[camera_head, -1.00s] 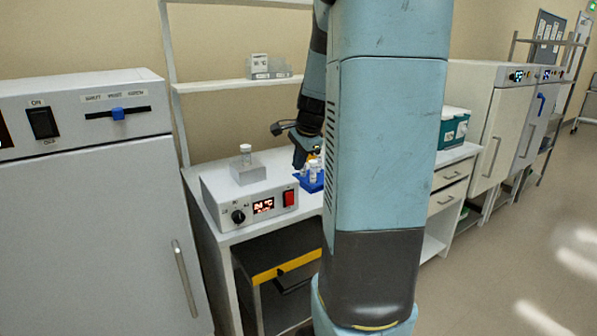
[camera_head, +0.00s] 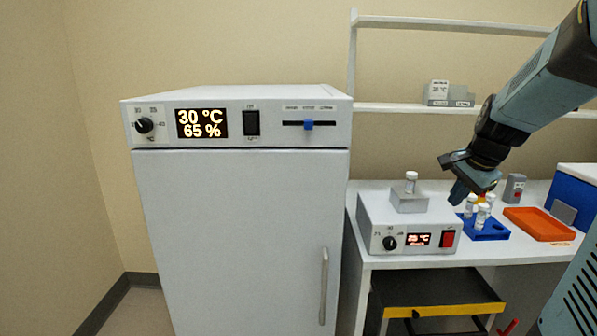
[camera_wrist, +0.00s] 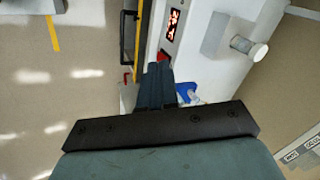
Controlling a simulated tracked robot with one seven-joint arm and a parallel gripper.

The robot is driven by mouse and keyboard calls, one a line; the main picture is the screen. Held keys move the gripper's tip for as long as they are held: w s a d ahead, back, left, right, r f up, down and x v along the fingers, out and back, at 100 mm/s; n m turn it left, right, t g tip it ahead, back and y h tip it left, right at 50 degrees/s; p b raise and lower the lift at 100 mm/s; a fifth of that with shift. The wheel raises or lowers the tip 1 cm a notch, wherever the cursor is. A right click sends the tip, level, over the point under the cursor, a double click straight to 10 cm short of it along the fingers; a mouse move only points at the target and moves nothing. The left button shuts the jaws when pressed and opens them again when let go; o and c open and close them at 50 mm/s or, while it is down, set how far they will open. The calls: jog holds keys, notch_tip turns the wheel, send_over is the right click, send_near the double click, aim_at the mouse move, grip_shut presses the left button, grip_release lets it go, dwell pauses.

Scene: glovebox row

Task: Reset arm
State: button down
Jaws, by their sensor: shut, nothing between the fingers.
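My arm reaches in from the upper right of the head view. My gripper (camera_head: 458,192) points down above the bench, just right of the heater box, and its fingers are closed with nothing held. In the wrist view the closed fingers (camera_wrist: 158,88) show in the middle, with the heater box (camera_wrist: 183,45) and a white-capped vial (camera_wrist: 250,47) beyond them. In the head view the heater box (camera_head: 385,238) carries that vial (camera_head: 411,182) upright on its grey block (camera_head: 409,200).
A white incubator (camera_head: 240,230) with a lit panel fills the left middle. An orange tray (camera_head: 538,224) and a blue box (camera_head: 573,192) are on the bench at right. A shelf (camera_head: 390,107) hangs above. A yellow-edged drawer (camera_head: 445,311) is below the bench.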

jog(key=s+a+r+n+t, duration=0.1)
jog(key=s+a+r+n, duration=0.2)
jog(key=s+a+n, duration=1.1)
jog(key=s, duration=0.4)
jog(key=shift+s+a+r, duration=0.15)
jog(key=shift+s+a, duration=0.15)
jog(key=shift+a, duration=0.05)
